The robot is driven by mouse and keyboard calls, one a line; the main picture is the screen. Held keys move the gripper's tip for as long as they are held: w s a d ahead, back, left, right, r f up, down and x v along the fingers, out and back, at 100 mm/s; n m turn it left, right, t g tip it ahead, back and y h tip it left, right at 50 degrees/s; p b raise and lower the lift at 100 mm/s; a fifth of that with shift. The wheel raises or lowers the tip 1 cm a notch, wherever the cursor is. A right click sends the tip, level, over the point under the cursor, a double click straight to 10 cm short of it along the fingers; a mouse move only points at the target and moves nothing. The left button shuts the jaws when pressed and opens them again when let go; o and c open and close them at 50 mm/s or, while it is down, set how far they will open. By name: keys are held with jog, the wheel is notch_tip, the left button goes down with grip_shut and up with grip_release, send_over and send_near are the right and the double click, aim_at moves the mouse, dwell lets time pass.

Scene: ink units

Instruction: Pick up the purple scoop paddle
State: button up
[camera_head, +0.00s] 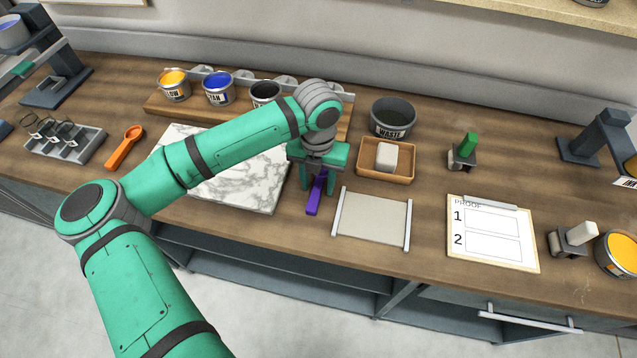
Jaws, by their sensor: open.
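The purple scoop paddle (314,196) lies on the wooden counter between the marble slab and the grey flat plate. Its near end shows, and its far part is hidden under my gripper. My gripper (317,186) is over the paddle, pointing down, with its green fingers apart on either side of it. The fingers look open. I cannot tell whether they touch the paddle.
A marble slab (238,190) is at left and a grey plate (372,219) at right. A wooden tray (374,171) with a white block and a waste tub (393,118) stand behind. An orange scoop (124,147) lies far left. The counter's front edge is close.

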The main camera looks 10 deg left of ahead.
grip_shut()
jog(key=shift+w+r, duration=0.1)
jog(key=shift+r, duration=0.3)
notch_tip(320, 180, up, 2)
jog(key=shift+a+r, duration=0.1)
jog(key=s+a+r, duration=0.4)
jog(key=s+r, duration=0.6)
jog(key=s, duration=0.3)
jog(key=shift+s+a, duration=0.15)
jog(key=shift+s, duration=0.05)
